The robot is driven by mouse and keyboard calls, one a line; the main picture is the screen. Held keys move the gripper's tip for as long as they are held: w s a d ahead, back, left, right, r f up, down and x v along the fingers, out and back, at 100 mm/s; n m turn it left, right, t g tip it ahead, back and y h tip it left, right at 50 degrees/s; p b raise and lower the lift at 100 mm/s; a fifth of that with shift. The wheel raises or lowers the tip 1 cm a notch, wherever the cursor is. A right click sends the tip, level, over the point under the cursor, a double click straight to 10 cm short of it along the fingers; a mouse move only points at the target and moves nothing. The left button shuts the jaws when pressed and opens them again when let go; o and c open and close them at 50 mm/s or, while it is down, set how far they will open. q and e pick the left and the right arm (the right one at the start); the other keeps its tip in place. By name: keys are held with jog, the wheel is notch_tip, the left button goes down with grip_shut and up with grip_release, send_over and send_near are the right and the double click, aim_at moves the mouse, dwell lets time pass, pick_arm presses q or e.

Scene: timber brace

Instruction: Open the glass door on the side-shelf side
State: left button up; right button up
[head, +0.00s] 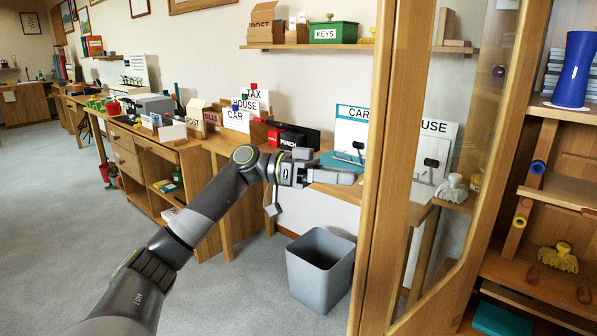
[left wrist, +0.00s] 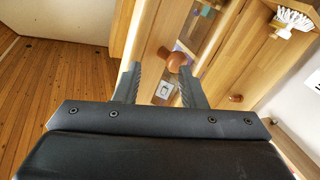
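The glass door (head: 385,150) is a tall pane in a wooden frame right of centre in the head view. The wall and a sign show through its glass. It stands at an angle beside the open-fronted shelves; I cannot tell how far it is open. My left gripper (head: 350,172) is level, with its fingertips near the frame's left edge. In the left wrist view, its fingers (left wrist: 160,78) are spread apart. A round wooden knob (left wrist: 176,61) shows between and just beyond them, nearer the right finger. I cannot see contact. My right gripper is in neither view.
Shelves (head: 560,190) at the right hold a blue vase (head: 573,68) and a yellow brush (head: 558,257). A long wooden desk (head: 215,150) with boxes and signs runs along the wall. A grey bin (head: 320,268) stands on the floor below. The carpet at lower left is clear.

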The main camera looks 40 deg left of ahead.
pick_arm(q)
jog(key=v, duration=0.9)
jog(key=shift+s, duration=0.2)
jog(key=shift+d+r, duration=0.1)
